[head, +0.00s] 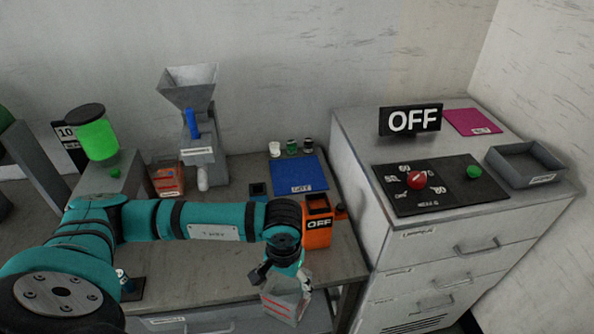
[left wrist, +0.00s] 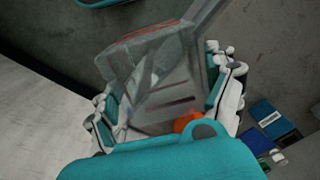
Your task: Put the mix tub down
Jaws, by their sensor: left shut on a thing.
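The mix tub (head: 284,306) is a clear, see-through container with a red line on its side. My left gripper (head: 283,281) is shut on it, with the fingers pointing down, at the front right edge of the bench. In the left wrist view the tub (left wrist: 150,80) sits between the two fingers of the gripper (left wrist: 168,100), tilted in the picture. Its lower part is partly hidden by my wrist. The head view does not show whether the tub touches the bench. My right gripper is not in view.
A drawer cabinet (head: 440,255) with a control panel and grey tray (head: 525,165) stands right.

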